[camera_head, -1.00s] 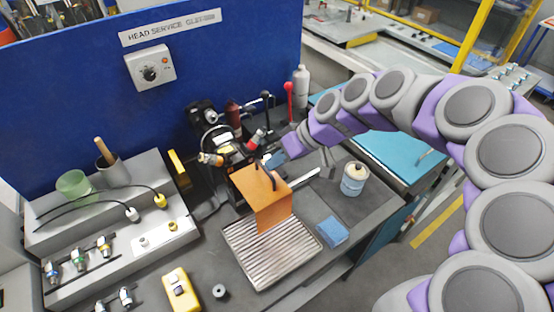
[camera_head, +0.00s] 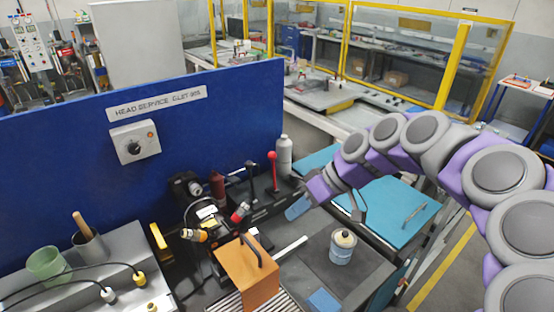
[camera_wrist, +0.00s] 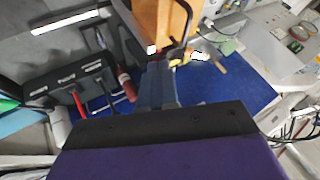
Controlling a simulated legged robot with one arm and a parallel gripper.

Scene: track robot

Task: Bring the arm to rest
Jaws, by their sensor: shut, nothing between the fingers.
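My arm, grey and purple, reaches in from the right in the head view. My gripper (camera_head: 299,207) is at its end, above the bench near the bottles and levers, to the right of the orange box. In the wrist view my gripper (camera_wrist: 157,85) shows as blue-grey fingers close together, with nothing between them. The orange box (camera_head: 246,275) with a dark handle stands on the bench; it also shows at the top of the wrist view (camera_wrist: 156,18). The gripper is apart from the box in the head view.
A white-topped can (camera_head: 342,248) stands below my arm, with a blue block (camera_head: 323,300) near it. A white bottle (camera_head: 284,156) and a red-knobbed lever (camera_head: 273,172) stand behind the gripper. A blue panel (camera_head: 60,150) closes the back; a teal mat (camera_head: 395,205) lies right.

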